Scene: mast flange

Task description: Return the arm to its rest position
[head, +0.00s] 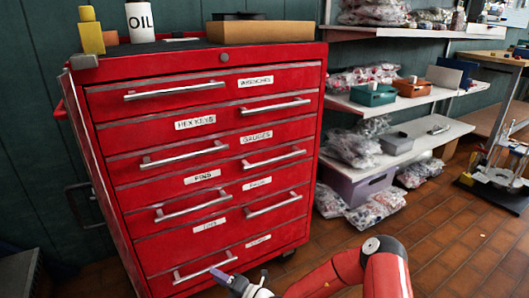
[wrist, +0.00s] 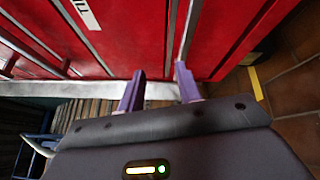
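My gripper (head: 225,277) is low in front of the red tool chest (head: 92,170), close to the right end of the bottom drawer's handle (head: 200,270) in the head view. One purple finger shows there, and my red arm reaches in from the bottom edge. In the wrist view, both purple fingers of my gripper (wrist: 160,70) stand apart, with red drawer front beyond them and nothing clearly held between them. I cannot tell whether a finger touches the handle. The chest's drawers look closed.
Shelves (head: 400,98) with bagged parts and bins are at the right. A metal stand (head: 498,165) is at the far right. Brown tile floor (head: 430,235) is open between.

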